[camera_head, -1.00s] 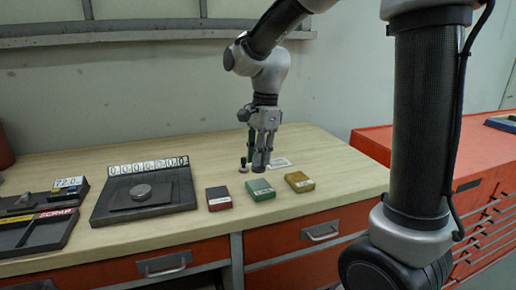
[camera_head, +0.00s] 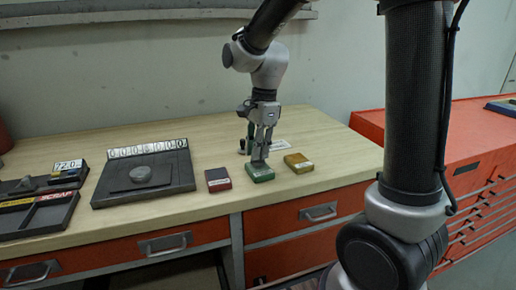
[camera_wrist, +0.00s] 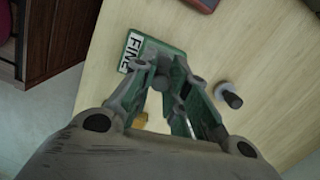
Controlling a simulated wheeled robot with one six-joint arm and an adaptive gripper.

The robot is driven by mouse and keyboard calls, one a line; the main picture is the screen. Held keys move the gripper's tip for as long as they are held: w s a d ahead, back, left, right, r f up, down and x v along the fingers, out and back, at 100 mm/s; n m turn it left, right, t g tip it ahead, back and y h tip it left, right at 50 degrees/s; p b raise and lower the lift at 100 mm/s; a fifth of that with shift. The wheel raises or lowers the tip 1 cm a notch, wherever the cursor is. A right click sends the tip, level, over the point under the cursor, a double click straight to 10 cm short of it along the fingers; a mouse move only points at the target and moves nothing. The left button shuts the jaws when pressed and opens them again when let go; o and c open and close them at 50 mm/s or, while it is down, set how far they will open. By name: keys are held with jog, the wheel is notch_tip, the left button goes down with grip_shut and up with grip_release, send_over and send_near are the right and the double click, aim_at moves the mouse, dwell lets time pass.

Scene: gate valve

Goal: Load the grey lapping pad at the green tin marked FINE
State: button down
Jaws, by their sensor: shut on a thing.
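My gripper (camera_head: 261,155) points straight down over the green tin (camera_head: 260,176), with its fingertips at or just above the tin's top. It is shut on the grey lapping pad (camera_head: 259,166), which shows as a small grey piece at the fingertips and is mostly hidden by the fingers. In the wrist view the green tin (camera_wrist: 150,44) lies beyond the fingertips, with its white FINE label (camera_wrist: 132,51) showing. Whether the pad touches the tin I cannot tell.
A dark red tin (camera_head: 218,180) stands left of the green tin and a yellow tin (camera_head: 298,162) right of it. A dark plate (camera_head: 145,192) with a grey disc and number tiles is further left, beside a SCRAP tray (camera_head: 38,212). A small knobbed part (camera_wrist: 231,93) stands behind.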

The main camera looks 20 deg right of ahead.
jog(key=shift+f, duration=0.6)
dwell(1.3)
jog(key=shift+r, duration=3.55)
